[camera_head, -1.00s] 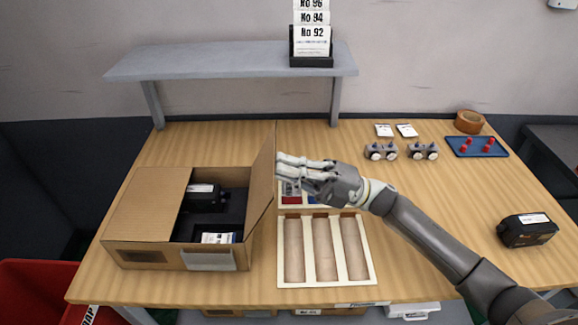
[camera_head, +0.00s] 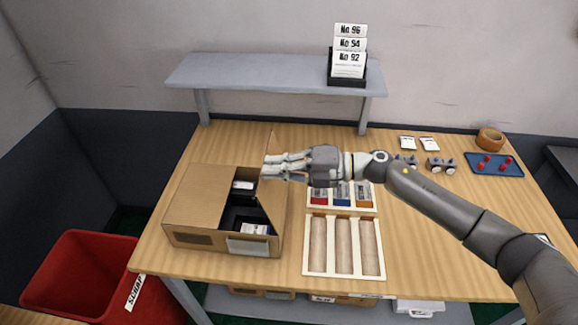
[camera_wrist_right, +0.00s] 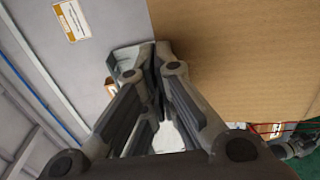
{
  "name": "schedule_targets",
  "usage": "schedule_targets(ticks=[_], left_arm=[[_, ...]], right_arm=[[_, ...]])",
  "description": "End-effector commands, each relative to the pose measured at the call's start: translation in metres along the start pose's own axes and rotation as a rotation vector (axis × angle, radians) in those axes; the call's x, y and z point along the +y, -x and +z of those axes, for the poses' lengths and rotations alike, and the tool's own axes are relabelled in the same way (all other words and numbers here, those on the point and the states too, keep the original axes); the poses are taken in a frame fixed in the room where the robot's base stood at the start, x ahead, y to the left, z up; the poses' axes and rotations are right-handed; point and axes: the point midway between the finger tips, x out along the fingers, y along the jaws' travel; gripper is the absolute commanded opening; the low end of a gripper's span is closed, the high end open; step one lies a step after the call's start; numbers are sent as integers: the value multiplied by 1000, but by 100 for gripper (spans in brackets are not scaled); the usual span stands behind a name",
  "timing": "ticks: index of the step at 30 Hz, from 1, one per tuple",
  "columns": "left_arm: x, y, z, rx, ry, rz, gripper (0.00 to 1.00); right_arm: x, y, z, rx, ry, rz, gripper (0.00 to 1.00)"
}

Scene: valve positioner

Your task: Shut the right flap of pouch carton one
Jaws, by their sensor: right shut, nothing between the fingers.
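Pouch carton one (camera_head: 202,237) is an open brown box at the left of the bench. Its left flap (camera_head: 200,193) lies flat over the left half. Its right flap (camera_head: 273,199) stands up, leaning inward over the opening. A black insert with a dark device (camera_head: 242,186) and a white-labelled item (camera_head: 254,229) shows inside. My right gripper (camera_head: 266,168) is shut and empty, with its fingers across the flap's upper part. In the wrist view its fingertips (camera_wrist_right: 148,50) are beside a cardboard face (camera_wrist_right: 235,60); contact is unclear. My left gripper is not visible.
A cream tray (camera_head: 310,271) with long empty slots lies right of the carton. Behind it is a tray with coloured items (camera_head: 342,194), partly under my arm. A grey shelf (camera_head: 270,70) with a card holder (camera_head: 347,75) stands behind. A red bin (camera_head: 85,275) is at left.

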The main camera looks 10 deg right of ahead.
Motion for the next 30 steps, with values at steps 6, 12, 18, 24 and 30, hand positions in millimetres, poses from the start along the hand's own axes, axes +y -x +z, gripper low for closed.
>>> schedule_targets(ticks=[6, 12, 18, 24, 30], left_arm=[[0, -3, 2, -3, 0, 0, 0], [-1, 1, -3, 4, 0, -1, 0], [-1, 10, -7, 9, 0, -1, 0], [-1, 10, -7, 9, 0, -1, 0], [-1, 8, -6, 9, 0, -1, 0]], right_arm=[[-3, -29, 3, 2, 1, 3, 0], [-10, -55, 3, 1, -1, 3, 0], [-18, -78, 4, 2, 12, -96, 0], [-42, -101, 3, 1, -3, -135, 0], [-62, -118, 3, 0, -2, -135, 0]])
